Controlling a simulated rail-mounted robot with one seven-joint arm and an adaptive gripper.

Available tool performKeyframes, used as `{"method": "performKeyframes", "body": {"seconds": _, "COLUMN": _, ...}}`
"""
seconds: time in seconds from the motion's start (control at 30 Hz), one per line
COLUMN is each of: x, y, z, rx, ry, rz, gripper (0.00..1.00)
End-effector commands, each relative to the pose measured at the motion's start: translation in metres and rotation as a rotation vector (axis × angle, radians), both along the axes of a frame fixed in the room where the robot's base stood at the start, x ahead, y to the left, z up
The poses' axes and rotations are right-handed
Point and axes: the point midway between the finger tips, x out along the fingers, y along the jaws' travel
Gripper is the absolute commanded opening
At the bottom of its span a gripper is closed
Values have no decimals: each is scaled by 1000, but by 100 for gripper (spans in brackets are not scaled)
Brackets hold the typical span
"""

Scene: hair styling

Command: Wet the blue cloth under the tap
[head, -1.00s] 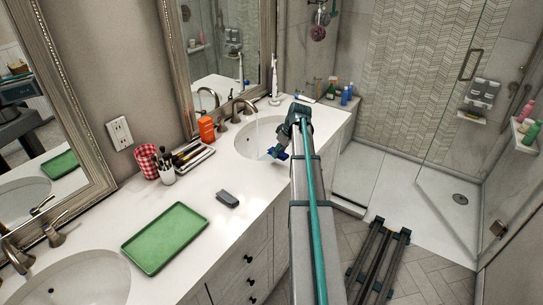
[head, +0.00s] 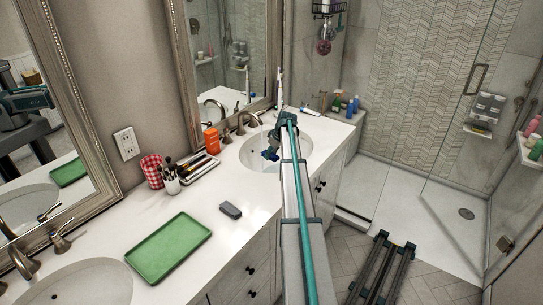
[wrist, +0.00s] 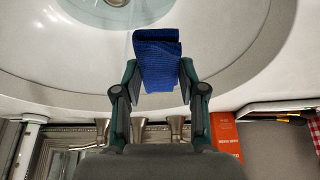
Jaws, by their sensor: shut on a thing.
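The blue cloth (wrist: 157,60) is folded and pinched between the fingertips of my gripper (wrist: 160,82) in the wrist view. In the head view my gripper (head: 274,146) holds the cloth (head: 270,154) over the far sink basin (head: 250,161). The metal tap (head: 248,120) stands at the back of that basin. A faint thin water stream falls from its spout. The cloth is close to the stream; I cannot tell whether water touches it. In the wrist view the white basin (wrist: 215,75) spreads around and beyond the cloth.
An orange box (head: 211,139), a brush holder (head: 171,181) and a red checked cup (head: 152,172) stand left of the basin. A green tray (head: 168,248) and a small grey block (head: 230,210) lie nearer on the counter. A mirror (head: 222,60) rises behind.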

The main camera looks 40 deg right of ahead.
Motion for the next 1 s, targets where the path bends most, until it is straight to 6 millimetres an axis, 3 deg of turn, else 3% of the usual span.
{"method": "performKeyframes", "body": {"seconds": 1.0, "x": 79, "y": -48, "z": -19, "rx": 0, "ry": 0, "rz": 0, "gripper": 13}}
